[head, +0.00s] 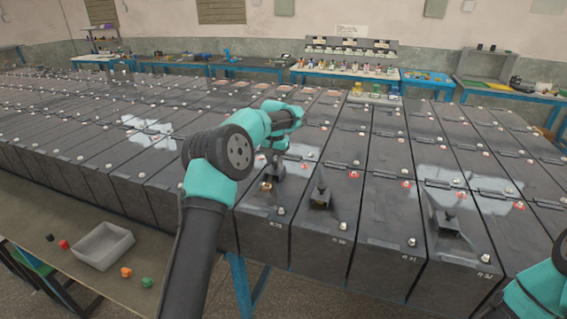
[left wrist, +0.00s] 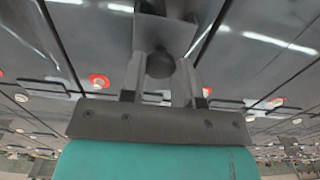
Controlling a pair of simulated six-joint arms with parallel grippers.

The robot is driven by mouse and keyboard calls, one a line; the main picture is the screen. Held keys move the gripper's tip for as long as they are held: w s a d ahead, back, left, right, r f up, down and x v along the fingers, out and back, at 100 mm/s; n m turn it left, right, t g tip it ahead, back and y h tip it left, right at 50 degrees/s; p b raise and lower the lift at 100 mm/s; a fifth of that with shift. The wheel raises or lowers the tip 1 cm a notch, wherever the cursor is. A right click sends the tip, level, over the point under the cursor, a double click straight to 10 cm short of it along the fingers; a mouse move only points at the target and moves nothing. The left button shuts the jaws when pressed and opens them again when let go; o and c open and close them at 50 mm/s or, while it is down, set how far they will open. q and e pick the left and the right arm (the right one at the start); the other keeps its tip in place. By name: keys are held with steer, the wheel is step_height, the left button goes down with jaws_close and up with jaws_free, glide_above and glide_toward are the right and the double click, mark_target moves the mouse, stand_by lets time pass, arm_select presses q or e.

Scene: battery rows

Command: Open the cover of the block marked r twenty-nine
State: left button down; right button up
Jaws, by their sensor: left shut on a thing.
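My left arm reaches in from the bottom of the head view to the front row of dark grey battery blocks. Its gripper (head: 273,170) is low over the block (head: 262,236) left of the one that seems to read 30. That front marking is too small to read surely. In the left wrist view the gripper (left wrist: 162,80) is shut on a dark round knob (left wrist: 160,63) on a flared base. I cannot tell whether the cover under it has lifted. Part of my right arm shows at the bottom right; its gripper is out of view.
The neighbouring block has a dark knob (head: 321,195), and another knob (head: 447,220) stands farther right. Red-ringed terminals and hinges line the block tops. A grey bin (head: 103,246) and small coloured pieces sit on a low bench at the left front.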

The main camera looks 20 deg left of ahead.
arm_select(q)
steer(key=c, duration=0.8)
jaws_free()
steer(key=shift+r, duration=0.1)
